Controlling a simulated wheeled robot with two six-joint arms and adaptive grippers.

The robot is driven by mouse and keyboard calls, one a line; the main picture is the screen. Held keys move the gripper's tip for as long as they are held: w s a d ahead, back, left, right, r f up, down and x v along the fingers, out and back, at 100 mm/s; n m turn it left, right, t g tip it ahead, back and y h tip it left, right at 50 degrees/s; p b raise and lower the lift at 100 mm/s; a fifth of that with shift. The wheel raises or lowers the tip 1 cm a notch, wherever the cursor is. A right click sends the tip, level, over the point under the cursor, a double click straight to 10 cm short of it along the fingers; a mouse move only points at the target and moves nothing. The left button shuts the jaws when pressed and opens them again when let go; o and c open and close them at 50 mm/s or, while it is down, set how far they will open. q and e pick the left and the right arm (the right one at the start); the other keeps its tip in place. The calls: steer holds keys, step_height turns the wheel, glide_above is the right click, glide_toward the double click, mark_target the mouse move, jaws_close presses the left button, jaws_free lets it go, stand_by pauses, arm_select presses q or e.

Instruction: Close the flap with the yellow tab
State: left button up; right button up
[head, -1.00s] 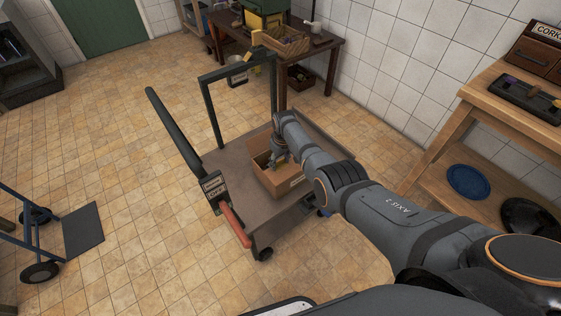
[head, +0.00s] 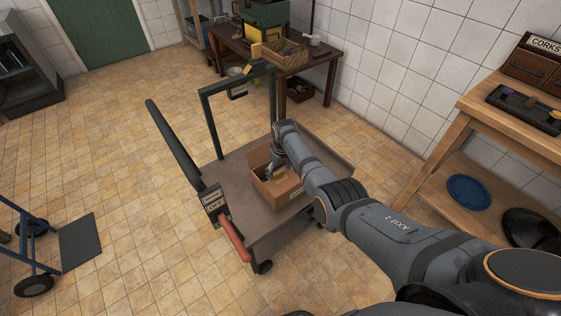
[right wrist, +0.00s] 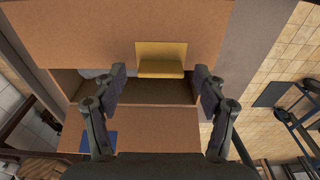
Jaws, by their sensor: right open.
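An open cardboard box (head: 283,196) sits on the flat trolley. In the right wrist view, the flap with the yellow tab (right wrist: 85,30) spans the top of the picture. Its yellow tab (right wrist: 161,58) hangs at the flap's edge, and shows small in the head view (head: 280,174). A dark gap into the box lies below this edge. A second flap (right wrist: 160,118) with a blue tab (right wrist: 98,142) lies nearer. My right gripper (right wrist: 160,82) is open and empty, its fingertips on either side of the yellow tab; contact cannot be told. My left gripper is not in view.
The trolley (head: 235,170) has an upright frame and a dark bar with a red grip (head: 233,240) on its left side. A wooden bench (head: 450,140) stands at right, a dark table (head: 325,56) behind. A blue hand truck (head: 38,245) stands at left. Floor between is clear.

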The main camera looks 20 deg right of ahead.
step_height(320, 180, up, 10)
steer(key=s, duration=0.1)
steer(key=shift+s+d+r, duration=0.2)
steer(key=shift+r, duration=0.05)
